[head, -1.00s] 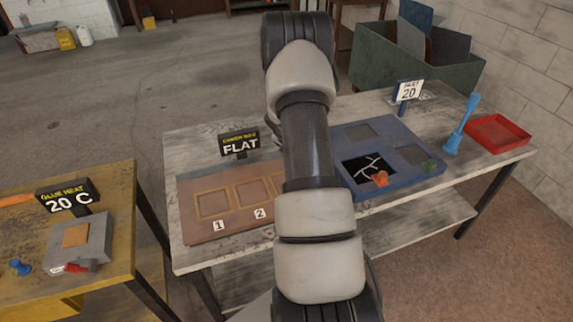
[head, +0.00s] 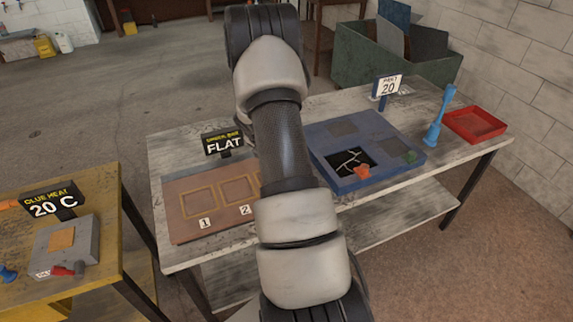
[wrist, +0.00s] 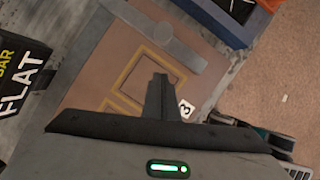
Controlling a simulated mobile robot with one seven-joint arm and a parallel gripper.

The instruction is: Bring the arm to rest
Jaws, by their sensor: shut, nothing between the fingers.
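My arm (head: 280,140) rises through the middle of the head view, in front of the grey bench. My gripper is hidden behind the arm there. In the wrist view my gripper (wrist: 160,82) is shut, with nothing between the fingers. It is seen against the brown board (wrist: 88,92), near the label 3 (wrist: 185,108). The picture does not settle its height above the board.
The bench bears the brown board (head: 180,219), a FLAT sign (head: 223,144), a blue tray (head: 391,168), a blue upright tool (head: 437,118) and a red tray (head: 475,125). A yellow bench (head: 105,225) stands left. Open floor lies behind.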

